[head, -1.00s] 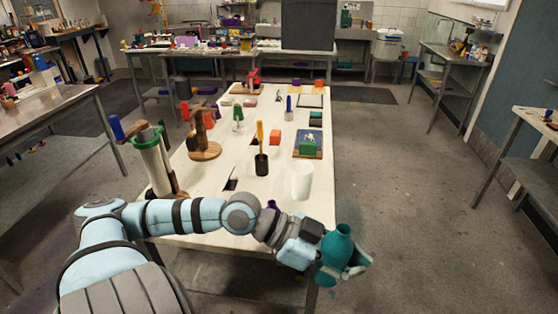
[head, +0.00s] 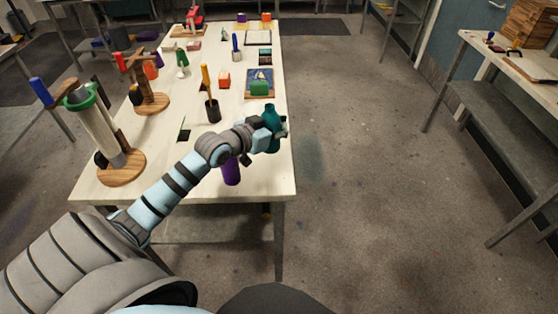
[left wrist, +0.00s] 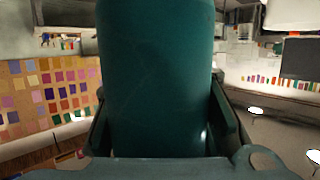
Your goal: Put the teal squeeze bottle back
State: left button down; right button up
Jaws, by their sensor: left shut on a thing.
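The teal squeeze bottle (head: 270,116) is held in my left gripper (head: 276,133) near the right edge of the long table, in the head view. It stands roughly upright there. In the left wrist view the teal bottle (left wrist: 158,75) fills the middle, with dark finger parts on both sides of it. My left gripper is shut on it. My right gripper is not in view.
A purple bottle (head: 231,172) stands just below my left forearm near the table's front. A black cup with a yellow-handled tool (head: 211,108) and a wooden-based stand with a cylinder (head: 108,140) are farther left. Floor is open right of the table (head: 180,188).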

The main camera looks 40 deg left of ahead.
pick_arm(q)
notch_tip(320, 180, down, 13)
jog(key=b, duration=0.4)
jog(key=shift+f, duration=0.1)
jog(key=c, duration=1.1)
grip_release()
jog(key=shift+o, duration=0.2)
